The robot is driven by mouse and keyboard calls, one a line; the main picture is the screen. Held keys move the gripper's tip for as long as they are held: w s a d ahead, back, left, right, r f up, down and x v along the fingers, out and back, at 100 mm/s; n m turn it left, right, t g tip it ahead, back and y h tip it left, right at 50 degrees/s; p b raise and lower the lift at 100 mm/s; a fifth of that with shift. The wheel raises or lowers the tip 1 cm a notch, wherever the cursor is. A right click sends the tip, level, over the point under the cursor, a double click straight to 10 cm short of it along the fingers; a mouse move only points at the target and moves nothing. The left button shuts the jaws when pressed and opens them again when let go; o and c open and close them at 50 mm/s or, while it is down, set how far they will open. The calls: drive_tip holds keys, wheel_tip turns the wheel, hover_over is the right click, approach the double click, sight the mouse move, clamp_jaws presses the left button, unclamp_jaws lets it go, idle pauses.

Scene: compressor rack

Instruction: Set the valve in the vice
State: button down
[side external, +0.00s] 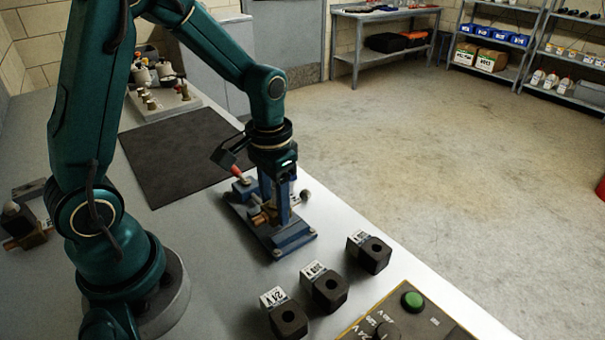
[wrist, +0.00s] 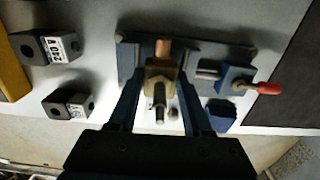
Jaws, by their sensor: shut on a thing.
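The vice (side external: 292,239) has a blue base and a red-handled clamp (side external: 235,170); it stands near the bench's right edge. In the wrist view its base plate (wrist: 127,55) lies under my fingers, with the red handle (wrist: 266,88) at right. The brass valve (wrist: 158,72) has a steel stem pointing down the picture and a copper-coloured end over the plate. My gripper (wrist: 161,76) is shut on the valve, one finger on each side. In the side view the valve (side external: 260,216) shows low over the vice, partly hidden by my gripper. I cannot tell whether it touches the vice's jaws.
Three black coils with labels (side external: 369,252) (side external: 325,287) (side external: 285,315) stand in front of the vice. A control panel with a green button (side external: 412,300) is at the front right. A dark mat (side external: 178,150) lies behind the vice, with a plate of fittings (side external: 165,104) beyond.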

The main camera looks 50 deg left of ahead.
drive_tip(key=shift+f, duration=0.25)
drive_tip(key=shift+r, duration=0.35)
unclamp_jaws()
idle(0.3)
drive_tip(key=shift+r, duration=3.5)
